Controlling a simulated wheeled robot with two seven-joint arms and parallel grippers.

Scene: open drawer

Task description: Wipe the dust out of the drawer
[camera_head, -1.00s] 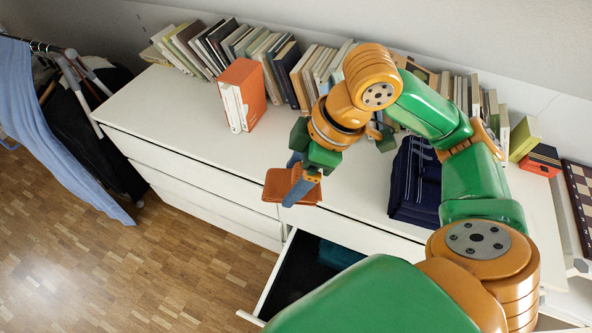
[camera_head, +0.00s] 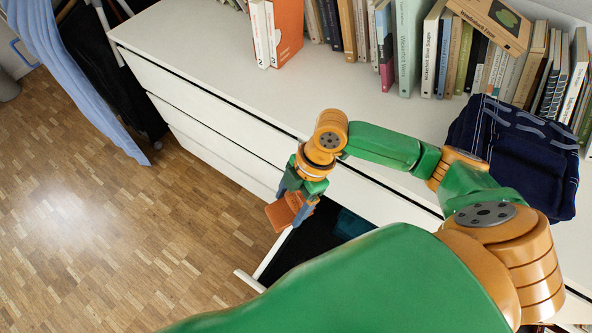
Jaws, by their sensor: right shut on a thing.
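The drawer (camera_head: 266,264) is pulled open below the dresser top; its dark inside shows, with a teal thing (camera_head: 351,224) at its back. My own arm hides much of the drawer. My right gripper (camera_head: 296,205) is shut on an orange-brown cloth (camera_head: 281,214) and holds it at the far left corner of the open drawer, near the dresser front. I cannot tell whether the cloth touches the drawer. No dust can be made out from here. My left gripper is not in view.
The white dresser (camera_head: 225,70) carries a row of books (camera_head: 411,45) along the wall and a folded dark blue cloth (camera_head: 510,150) at the right. A clothes rack with a light blue garment (camera_head: 75,75) stands at the left. The wooden floor (camera_head: 110,240) is clear.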

